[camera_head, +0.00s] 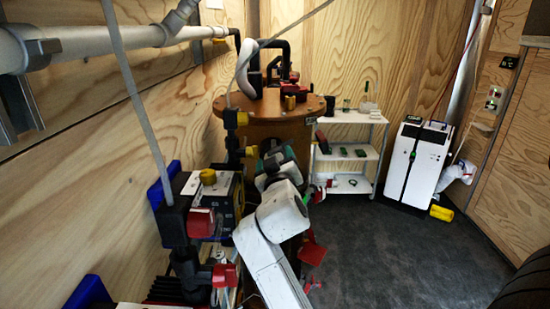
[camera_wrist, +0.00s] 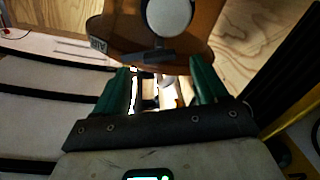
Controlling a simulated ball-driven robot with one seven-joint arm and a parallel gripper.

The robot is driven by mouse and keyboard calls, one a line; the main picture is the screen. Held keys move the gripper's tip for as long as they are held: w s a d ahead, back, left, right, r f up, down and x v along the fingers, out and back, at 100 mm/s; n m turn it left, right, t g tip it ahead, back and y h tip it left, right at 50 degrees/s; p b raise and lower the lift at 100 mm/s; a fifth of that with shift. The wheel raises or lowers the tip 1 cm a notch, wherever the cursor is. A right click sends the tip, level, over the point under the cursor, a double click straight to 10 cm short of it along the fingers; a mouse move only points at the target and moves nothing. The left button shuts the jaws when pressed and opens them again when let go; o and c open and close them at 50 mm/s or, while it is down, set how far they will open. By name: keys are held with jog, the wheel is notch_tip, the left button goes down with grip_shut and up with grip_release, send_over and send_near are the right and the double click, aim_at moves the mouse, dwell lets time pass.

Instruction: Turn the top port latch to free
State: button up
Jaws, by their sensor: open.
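I cannot make out the top port latch for certain. In the wrist view, a brown body (camera_wrist: 195,45) with a small label fills the top middle. It carries a pale round disc (camera_wrist: 168,14) with a dark bar (camera_wrist: 150,57) below it, which may be the latch. My gripper (camera_wrist: 160,82) has its two green fingers apart, with no thing clearly held between them. In the head view, my gripper (camera_head: 275,160) is in front of the brown round-topped tank (camera_head: 265,128), partly hidden by my white arm. Black pipework (camera_head: 270,60) and a white elbow stand on the tank top.
A valve assembly with a red part (camera_head: 202,222) and a yellow cap stands left of my arm. A white shelf (camera_head: 350,153) and a black-and-white cabinet (camera_head: 415,160) stand at the back right. The dark floor (camera_head: 390,260) at the right is largely clear.

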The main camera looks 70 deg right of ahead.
jog(key=b+v, duration=0.1)
jog(key=v, duration=0.6)
jog(key=shift+s+a, duration=0.15)
jog(key=shift+a, duration=0.2)
jog(key=shift+f, duration=0.15)
jog(key=a+f+n+g+y, duration=0.15)
jog(key=a+f+y, duration=0.3)
jog(key=f, duration=0.65)
jog(key=a+f+n+y, duration=0.2)
jog(key=a+f+y, duration=0.3)
jog(key=f, duration=0.5)
jog(key=s+a+f+n+g+y, duration=0.3)
jog(key=s+a+f+g+y, duration=0.3)
jog(key=s+a+f, duration=0.7)
jog(key=shift+a+f, duration=0.75)
jog(key=shift+a, duration=0.45)
